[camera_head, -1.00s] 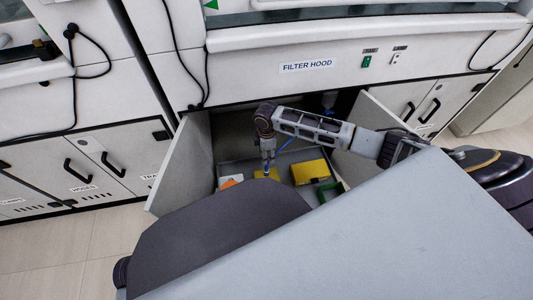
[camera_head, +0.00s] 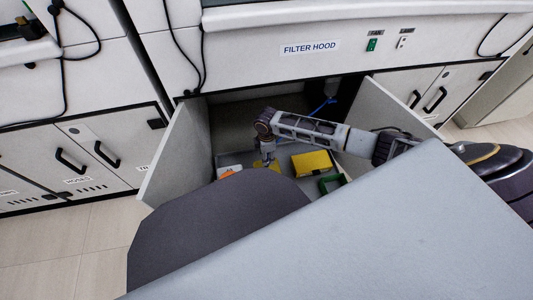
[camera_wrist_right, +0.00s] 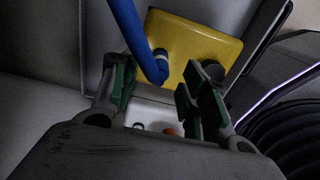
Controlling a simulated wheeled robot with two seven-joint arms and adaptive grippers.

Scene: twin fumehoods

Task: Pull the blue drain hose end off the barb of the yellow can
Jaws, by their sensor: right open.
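The yellow can (camera_wrist_right: 195,40) lies under my right gripper in the right wrist view. The blue drain hose (camera_wrist_right: 128,28) comes in from the top, and its end sits at the barb (camera_wrist_right: 160,56) on the can's top. My right gripper (camera_wrist_right: 160,72) is open, with one green-padded finger on each side of the hose end; I cannot tell whether either touches it. In the head view the right gripper (camera_head: 266,160) points down inside the open cabinet, over a yellow surface (camera_head: 262,167) that it partly hides. Part of the blue hose (camera_head: 322,107) shows behind the forearm. My left gripper is not in view.
A yellow box (camera_head: 312,162) and a green open-framed item (camera_head: 330,184) stand right of the gripper. An orange item (camera_head: 228,174) lies to its left. The open left door (camera_head: 177,155) and right door (camera_head: 385,115) flank the cabinet opening.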

